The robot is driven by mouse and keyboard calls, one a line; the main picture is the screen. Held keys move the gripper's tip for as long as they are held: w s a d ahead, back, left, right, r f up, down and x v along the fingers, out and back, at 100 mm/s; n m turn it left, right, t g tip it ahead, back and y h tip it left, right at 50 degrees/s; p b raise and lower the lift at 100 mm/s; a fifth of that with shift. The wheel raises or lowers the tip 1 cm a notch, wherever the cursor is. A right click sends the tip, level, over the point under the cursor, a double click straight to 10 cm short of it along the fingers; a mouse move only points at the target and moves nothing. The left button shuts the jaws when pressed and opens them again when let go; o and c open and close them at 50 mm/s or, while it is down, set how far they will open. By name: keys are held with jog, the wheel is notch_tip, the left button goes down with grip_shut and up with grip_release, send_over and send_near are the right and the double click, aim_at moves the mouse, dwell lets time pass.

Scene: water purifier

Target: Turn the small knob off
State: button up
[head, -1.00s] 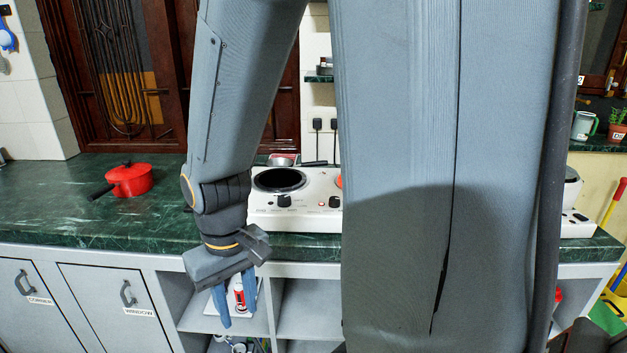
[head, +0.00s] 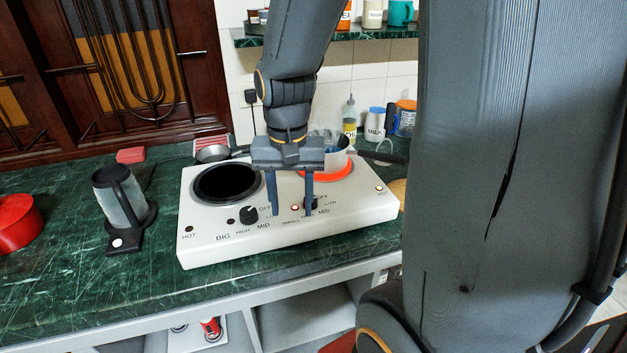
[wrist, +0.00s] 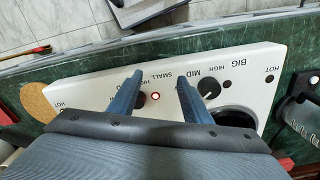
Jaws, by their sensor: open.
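A white two-burner stove (head: 205,245) sits on the green counter. Its small knob (head: 315,203) is black and partly hidden behind my gripper's right finger in the head view. In the wrist view the small knob (wrist: 141,99) shows partly behind the left finger. A small red light (wrist: 155,96) beside it is lit. The small burner (head: 335,173) glows orange-red. My gripper (head: 293,211) is open and empty, fingers pointing down at the stove's front panel. In the wrist view its fingertips (wrist: 160,75) straddle the light rather than being centred on the knob. Contact cannot be told.
The big knob (head: 249,215) is left of my gripper, in front of the dark big burner (head: 227,183). A pan (head: 213,153) and bottles are behind. The counter's front edge is close.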

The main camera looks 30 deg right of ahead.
jog(key=w+d+r+m, duration=0.1)
jog(key=d+m, duration=0.1)
jog(key=w+d+r+m+p, duration=0.1)
jog(key=d+r+m, duration=0.1)
jog(key=m, duration=0.1)
jog(key=w+d+r+m+g, duration=0.1)
jog(key=w+d+r+m, duration=0.1)
jog(key=m, duration=0.1)
jog(key=shift+d+p, duration=0.2)
jog(key=shift+p, duration=0.2)
jog(key=shift+s+f+p, duration=0.1)
jog(key=shift+f+p, duration=0.45)
jog(key=shift+f, duration=3.3)
jog(key=c, duration=1)
jog(key=shift+c, duration=0.2)
jog(key=shift+p, duration=0.3)
jog(key=n+p, duration=0.2)
jog(key=n, duration=0.3)
jog(key=shift+r, duration=0.1)
jog(key=shift+n+p, duration=1.2)
jog(key=shift+n, duration=1)
